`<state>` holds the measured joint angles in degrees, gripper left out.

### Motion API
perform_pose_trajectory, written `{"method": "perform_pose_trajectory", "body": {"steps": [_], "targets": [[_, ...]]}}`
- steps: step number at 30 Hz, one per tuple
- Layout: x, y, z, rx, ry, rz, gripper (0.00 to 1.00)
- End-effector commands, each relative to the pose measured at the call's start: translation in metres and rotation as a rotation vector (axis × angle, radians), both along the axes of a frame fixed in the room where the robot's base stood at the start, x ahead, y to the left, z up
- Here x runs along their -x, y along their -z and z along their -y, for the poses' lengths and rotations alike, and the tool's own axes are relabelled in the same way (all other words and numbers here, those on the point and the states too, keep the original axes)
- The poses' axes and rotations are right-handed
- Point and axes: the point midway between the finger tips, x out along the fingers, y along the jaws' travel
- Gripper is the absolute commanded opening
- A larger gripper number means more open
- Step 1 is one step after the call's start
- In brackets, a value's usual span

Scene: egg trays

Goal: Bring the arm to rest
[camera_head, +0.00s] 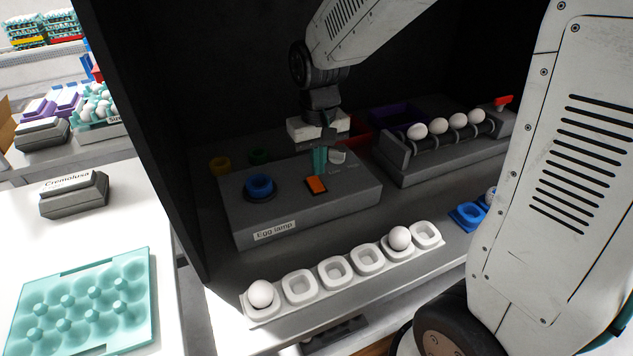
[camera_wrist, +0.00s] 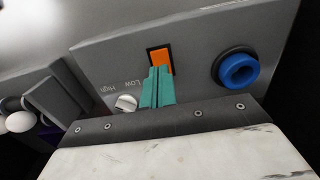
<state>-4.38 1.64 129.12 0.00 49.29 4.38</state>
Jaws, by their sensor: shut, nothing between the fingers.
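My gripper (camera_head: 320,160) is at the end of my arm, which reaches into the dark booth. Its green fingers are together with nothing between them. It hangs over the grey egg lamp box (camera_head: 240,218), close to the orange switch (camera_head: 316,185). In the wrist view, the closed fingertips (camera_wrist: 158,72) overlap the lower edge of the orange switch (camera_wrist: 160,58); I cannot tell whether they touch it. The white knob (camera_wrist: 126,103) marked Low and High is left of the fingers there, and the blue ring (camera_wrist: 240,70) is to the right.
A white row of egg cups (camera_head: 333,272) in front of the lamp holds two eggs. A roller rack (camera_head: 395,150) with several eggs stands behind right. A blue holder (camera_head: 467,216) is at right. An empty teal tray (camera_head: 140,300) lies on the left table. The booth's left wall is close.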

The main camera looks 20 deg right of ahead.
Motion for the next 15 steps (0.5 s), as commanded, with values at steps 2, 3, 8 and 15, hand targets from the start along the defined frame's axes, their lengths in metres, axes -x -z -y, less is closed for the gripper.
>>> {"method": "perform_pose_trajectory", "body": {"steps": [2,3,8,15], "targets": [[0.0,-0.007,0.0,0.0,0.0,0.003,0.0],[-0.001,-0.011,0.0,0.0,0.0,0.003,0.0],[-0.001,-0.023,0.0,0.0,0.0,0.003,0.0],[0.0,-0.03,0.0,0.0,0.0,0.001,0.0]]}}
